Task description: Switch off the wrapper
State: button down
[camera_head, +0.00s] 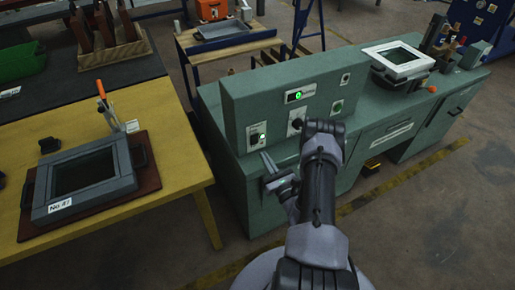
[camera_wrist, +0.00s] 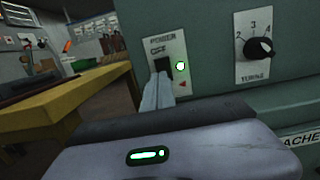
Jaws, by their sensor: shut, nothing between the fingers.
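The wrapper is a green machine (camera_head: 240,108) with a control panel. In the head view the lamp (camera_head: 262,136) also glows. My gripper (camera_wrist: 161,78) is shut and empty. Its fingertips are at the lower part of the black switch and hide some of it; I cannot tell whether they touch it. In the head view my gripper (camera_head: 267,161) is just below the power plate.
A black TURNS knob (camera_wrist: 260,48) is to the right of the power plate.

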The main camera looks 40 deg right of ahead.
aim_at(254, 139)
jog(key=b+x, duration=0.1)
jog(key=x, duration=0.5)
jog(key=shift+w+a+b, duration=0.1)
jog(key=shift+w+b, duration=0.1)
jog(key=shift+b, duration=0.15)
jog(key=shift+w, duration=0.1)
jog(key=shift+r, duration=0.1)
